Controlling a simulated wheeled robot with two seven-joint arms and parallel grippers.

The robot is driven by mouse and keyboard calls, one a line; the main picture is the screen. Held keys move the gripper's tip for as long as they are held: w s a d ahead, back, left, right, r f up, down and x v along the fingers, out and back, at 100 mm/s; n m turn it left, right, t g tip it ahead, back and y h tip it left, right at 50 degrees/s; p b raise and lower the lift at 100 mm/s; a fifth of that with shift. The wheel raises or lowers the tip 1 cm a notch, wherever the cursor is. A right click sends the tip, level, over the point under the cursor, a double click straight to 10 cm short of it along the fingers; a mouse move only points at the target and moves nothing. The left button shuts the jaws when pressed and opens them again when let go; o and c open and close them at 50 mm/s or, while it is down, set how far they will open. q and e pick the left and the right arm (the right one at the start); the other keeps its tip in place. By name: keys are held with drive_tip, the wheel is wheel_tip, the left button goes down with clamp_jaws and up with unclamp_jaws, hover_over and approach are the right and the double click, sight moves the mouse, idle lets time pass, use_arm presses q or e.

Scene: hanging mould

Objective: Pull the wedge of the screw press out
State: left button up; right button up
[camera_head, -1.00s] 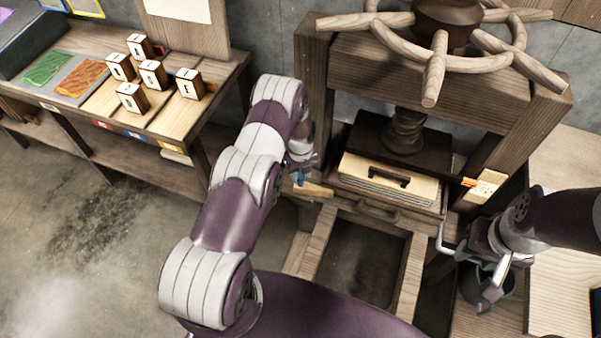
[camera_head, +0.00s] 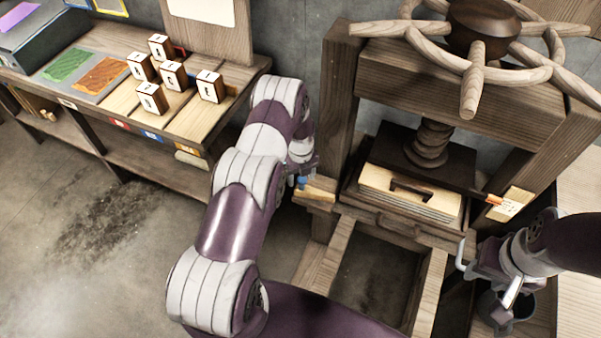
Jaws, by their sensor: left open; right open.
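The screw press (camera_head: 450,85) stands at the right, with its screw (camera_head: 431,140) down over a dark pressing block. A short light wooden piece (camera_head: 316,193) sticks out at the press's left side; a tagged piece (camera_head: 511,205) with an orange tip sits at its right post. I cannot tell for sure which is the wedge. My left gripper (camera_head: 303,176) is right beside the left piece, with a bit of blue between them; its fingers are mostly hidden by my arm, and contact is unclear. My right gripper (camera_head: 487,274) is open and empty, below the orange-tipped piece.
A drawer-like tray with boards (camera_head: 410,192) and a dark handle lies under the screw. The large handwheel (camera_head: 485,50) is on top. A side bench (camera_head: 200,120) with several lettered blocks stands left. The floor at left is clear.

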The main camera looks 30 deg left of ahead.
use_arm(q)
wheel_tip(320, 180, up, 13)
drive_tip(key=b, duration=0.2)
drive_tip(key=shift+f, duration=0.15)
drive_tip(key=shift+a, duration=0.1)
